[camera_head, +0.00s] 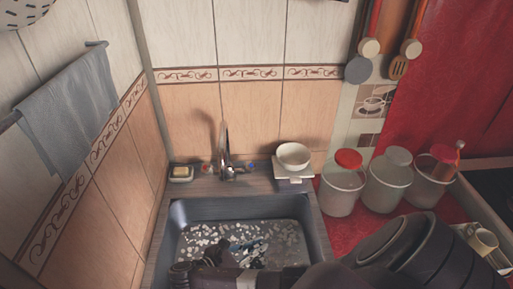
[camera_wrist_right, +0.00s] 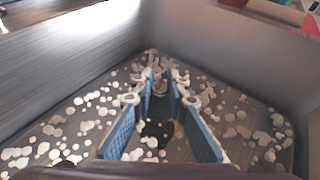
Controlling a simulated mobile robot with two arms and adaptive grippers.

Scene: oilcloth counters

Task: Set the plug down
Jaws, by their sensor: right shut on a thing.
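My right gripper (camera_head: 250,246) reaches down into the grey sink (camera_head: 190,212), over a floor dotted with white foam. In the right wrist view my right gripper (camera_wrist_right: 160,82) has its blue-padded fingers close together at the tips, shut on a small brownish thing, the plug (camera_wrist_right: 160,88). The fingers hide much of the plug, and I cannot tell whether it touches the sink floor. A dark patch shows between the fingers, nearer the wrist; I cannot tell what it is. My left gripper is not in view.
A tap (camera_head: 226,160) stands behind the sink, between a soap dish (camera_head: 181,173) and a white bowl (camera_head: 293,156). Several lidded containers (camera_head: 341,190) stand on the red counter to the right. Sink walls rise around my right gripper.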

